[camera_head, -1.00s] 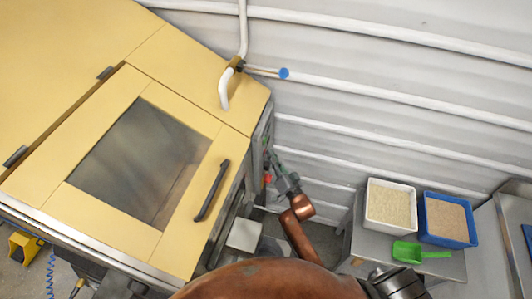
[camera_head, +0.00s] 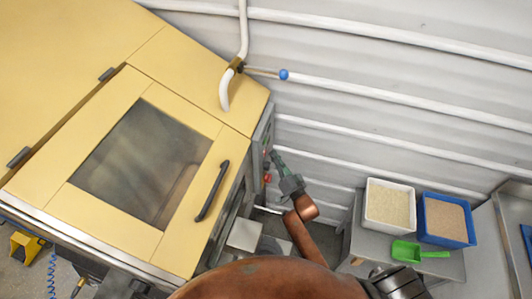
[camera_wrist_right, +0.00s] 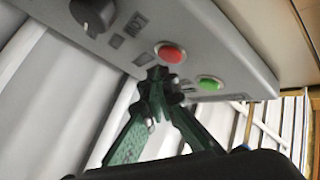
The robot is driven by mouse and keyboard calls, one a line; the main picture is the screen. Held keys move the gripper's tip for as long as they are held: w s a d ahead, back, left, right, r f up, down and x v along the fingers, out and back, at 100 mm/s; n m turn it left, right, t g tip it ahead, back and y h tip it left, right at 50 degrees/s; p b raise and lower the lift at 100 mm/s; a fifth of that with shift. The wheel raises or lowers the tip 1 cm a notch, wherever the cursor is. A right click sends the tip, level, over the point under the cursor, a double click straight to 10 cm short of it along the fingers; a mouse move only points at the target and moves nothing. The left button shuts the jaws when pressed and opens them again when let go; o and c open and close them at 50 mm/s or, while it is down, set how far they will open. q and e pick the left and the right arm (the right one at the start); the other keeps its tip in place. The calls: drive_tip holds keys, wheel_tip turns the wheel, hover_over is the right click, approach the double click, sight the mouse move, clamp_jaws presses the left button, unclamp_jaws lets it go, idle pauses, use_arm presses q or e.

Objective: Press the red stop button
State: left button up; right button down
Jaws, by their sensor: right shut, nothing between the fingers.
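The red stop button (camera_wrist_right: 171,53) is a round red cap on a grey control panel (camera_wrist_right: 225,45). In the head view the panel is seen edge-on along the yellow machine's right side, with small red spots (camera_head: 267,178) on it. My right gripper (camera_wrist_right: 158,75) has its green fingers shut and empty. Its tips are close beside the red button, at its lower left in the wrist view; whether they touch the panel I cannot tell. In the head view this gripper (camera_head: 275,155) points up toward the panel. My left gripper is not in view.
A green button (camera_wrist_right: 210,82) and a black knob (camera_wrist_right: 93,14) flank the red button. The yellow machine (camera_head: 235,105) has a windowed door with a black handle (camera_head: 212,190). A white bin (camera_head: 389,205), a blue bin (camera_head: 446,220) and a green scoop (camera_head: 408,251) stand at right.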

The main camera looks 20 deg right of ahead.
drive_tip(key=s+d+p, duration=0.1)
drive_tip(key=d, duration=0.1)
drive_tip(key=s+d, duration=0.2)
drive_tip(key=shift+p, duration=0.35)
idle(0.8)
